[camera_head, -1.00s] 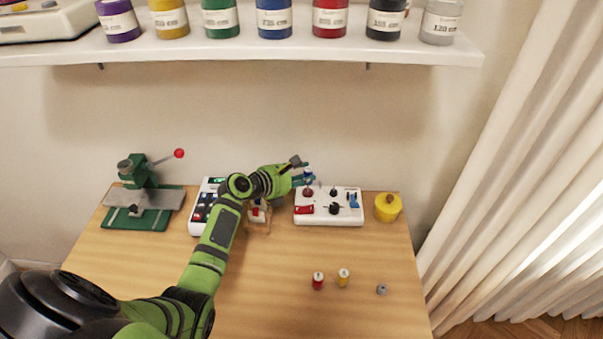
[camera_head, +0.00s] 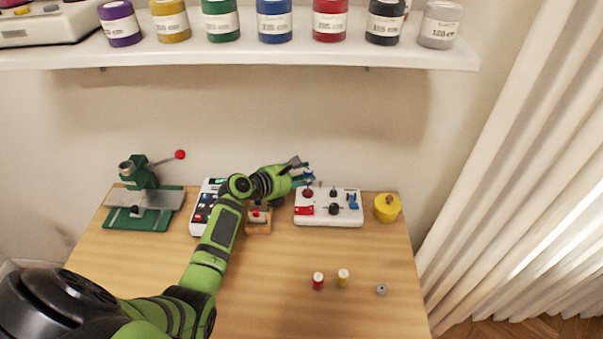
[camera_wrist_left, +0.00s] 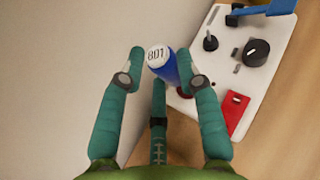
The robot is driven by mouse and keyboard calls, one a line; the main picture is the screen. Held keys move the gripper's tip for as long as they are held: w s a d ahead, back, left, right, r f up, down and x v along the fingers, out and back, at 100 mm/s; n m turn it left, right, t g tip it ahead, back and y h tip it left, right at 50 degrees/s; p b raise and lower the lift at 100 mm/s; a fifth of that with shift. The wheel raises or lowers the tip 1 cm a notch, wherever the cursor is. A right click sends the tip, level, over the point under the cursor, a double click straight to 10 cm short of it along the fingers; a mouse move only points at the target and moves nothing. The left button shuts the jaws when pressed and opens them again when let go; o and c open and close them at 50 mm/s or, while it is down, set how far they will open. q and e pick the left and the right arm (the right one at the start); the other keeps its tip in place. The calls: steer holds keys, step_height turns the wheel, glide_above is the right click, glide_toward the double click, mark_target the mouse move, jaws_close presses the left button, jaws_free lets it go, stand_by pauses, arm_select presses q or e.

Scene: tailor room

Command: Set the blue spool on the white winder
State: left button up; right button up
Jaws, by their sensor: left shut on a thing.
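My left gripper (camera_head: 306,177) is over the back left part of the white winder (camera_head: 325,220). In the left wrist view its teal fingers (camera_wrist_left: 162,68) are closed around the blue spool (camera_wrist_left: 165,72), whose white top is marked 801. The spool is above or at a dark red round part (camera_head: 308,192) of the winder; I cannot tell whether it touches it. The winder also carries a black knob (camera_wrist_left: 255,52), a red switch (camera_wrist_left: 236,112), a black post (camera_wrist_left: 210,43) and a blue part (camera_head: 352,200). My right gripper is not in view.
A red spool (camera_head: 318,281), a yellow spool (camera_head: 343,277) and a small grey piece (camera_head: 381,289) stand at the table's front right. A yellow round tin (camera_head: 387,207) is right of the winder. A green press (camera_head: 145,200) stands at the left. The shelf (camera_head: 240,55) overhangs behind.

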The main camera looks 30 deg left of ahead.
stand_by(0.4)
arm_select(q)
steer(key=o, duration=0.5)
steer(key=shift+o, duration=0.2)
steer(key=shift+s+a+r+p, duration=0.15)
steer(key=shift+s+r+p, duration=0.25)
steer(key=shift+p, duration=0.3)
steer(key=p+v, duration=0.7)
steer(key=v, duration=0.3)
steer(key=shift+f, duration=0.25)
